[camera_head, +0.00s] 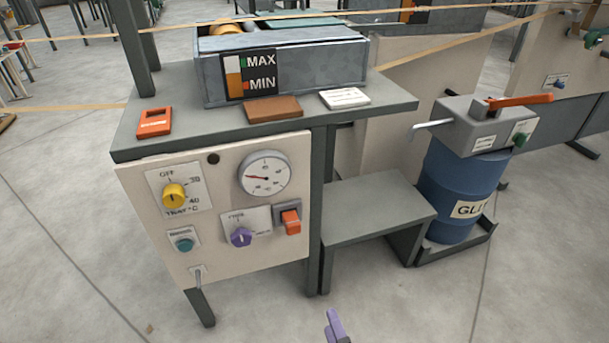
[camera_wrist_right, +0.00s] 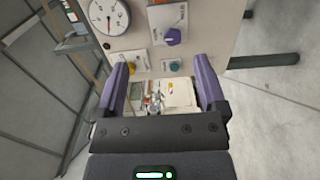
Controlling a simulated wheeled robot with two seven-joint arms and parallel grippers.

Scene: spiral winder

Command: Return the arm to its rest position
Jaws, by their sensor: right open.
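My right gripper (camera_head: 335,325) shows at the bottom edge of the head view, only a purple finger tip in frame. It is in front of the control panel (camera_head: 225,265) and apart from it, over the floor. In the right wrist view, both purple fingers of the right gripper (camera_wrist_right: 161,80) stand wide apart with nothing held between them. The panel (camera_wrist_right: 215,35) shows beyond the fingertips, with its dial (camera_wrist_right: 109,15) and purple knob (camera_wrist_right: 173,37). My left gripper is not in view.
The grey bench (camera_head: 385,98) carries a metal tank (camera_head: 310,62). The panel holds a yellow knob (camera_head: 174,196), teal button (camera_head: 185,245) and red switch (camera_head: 291,221). A low grey step (camera_head: 370,205) and blue drum (camera_head: 455,190) stand right. Floor in front is clear.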

